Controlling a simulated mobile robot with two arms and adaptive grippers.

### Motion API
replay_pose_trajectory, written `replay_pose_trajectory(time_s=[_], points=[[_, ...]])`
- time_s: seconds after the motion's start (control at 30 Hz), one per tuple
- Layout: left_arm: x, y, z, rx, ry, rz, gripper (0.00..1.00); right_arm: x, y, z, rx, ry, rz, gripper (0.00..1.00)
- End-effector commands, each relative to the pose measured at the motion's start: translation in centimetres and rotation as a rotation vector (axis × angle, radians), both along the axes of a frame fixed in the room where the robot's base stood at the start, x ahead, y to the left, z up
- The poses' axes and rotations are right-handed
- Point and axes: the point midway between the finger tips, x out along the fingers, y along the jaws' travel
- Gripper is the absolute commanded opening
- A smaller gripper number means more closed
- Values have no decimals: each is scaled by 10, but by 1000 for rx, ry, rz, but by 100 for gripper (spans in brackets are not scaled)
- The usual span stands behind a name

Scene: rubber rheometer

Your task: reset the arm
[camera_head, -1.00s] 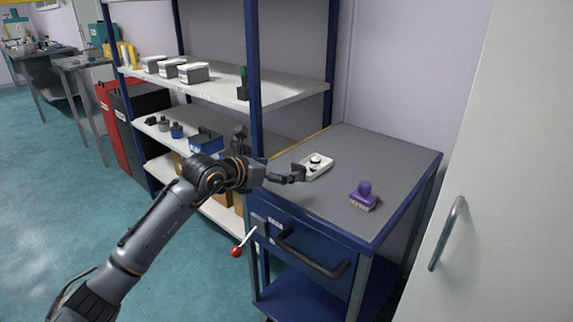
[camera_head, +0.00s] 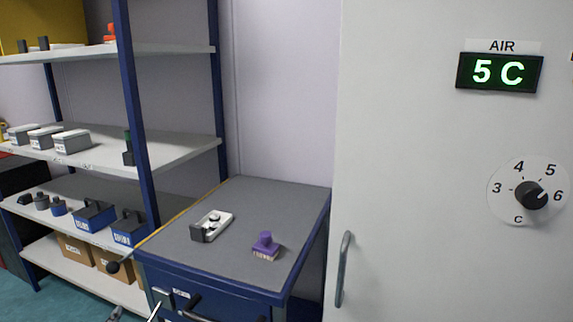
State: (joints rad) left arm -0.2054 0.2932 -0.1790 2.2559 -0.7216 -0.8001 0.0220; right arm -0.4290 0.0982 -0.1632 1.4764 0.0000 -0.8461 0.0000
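Neither gripper shows in the head view. A small grey piece (camera_head: 115,313) at the bottom edge may be part of my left arm; too little shows to tell. The grey-topped blue cart (camera_head: 185,240) stands at the lower middle. On its top lie a white and dark device (camera_head: 212,226) and, to its right, a purple-handled brush or stamp (camera_head: 266,246). Nothing is seen touching them. What my arms hold, if anything, is hidden.
A blue-framed shelf rack (camera_head: 137,110) stands left with grey boxes (camera_head: 72,141) and blue bins (camera_head: 93,215). A white cabinet (camera_head: 420,150) fills the right, with a handle (camera_head: 342,270), a "5 C" display (camera_head: 498,72) and a dial (camera_head: 531,195).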

Motion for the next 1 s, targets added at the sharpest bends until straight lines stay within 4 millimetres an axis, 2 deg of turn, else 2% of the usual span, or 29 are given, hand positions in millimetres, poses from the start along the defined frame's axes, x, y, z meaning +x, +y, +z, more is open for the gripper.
replay_pose_trajectory(time_s=[0.03,0.1,0.2,0.3,0.4,0.63,0.67,0.8,1.0], points=[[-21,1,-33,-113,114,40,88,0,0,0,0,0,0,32],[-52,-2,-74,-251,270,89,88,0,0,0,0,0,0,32],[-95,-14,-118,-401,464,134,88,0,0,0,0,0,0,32],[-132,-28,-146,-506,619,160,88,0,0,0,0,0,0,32],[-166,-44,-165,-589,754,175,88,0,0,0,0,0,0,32],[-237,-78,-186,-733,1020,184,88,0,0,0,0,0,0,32],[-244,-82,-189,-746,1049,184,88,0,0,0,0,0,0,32],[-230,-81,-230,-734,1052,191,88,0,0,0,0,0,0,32],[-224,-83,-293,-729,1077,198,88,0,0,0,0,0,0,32]])
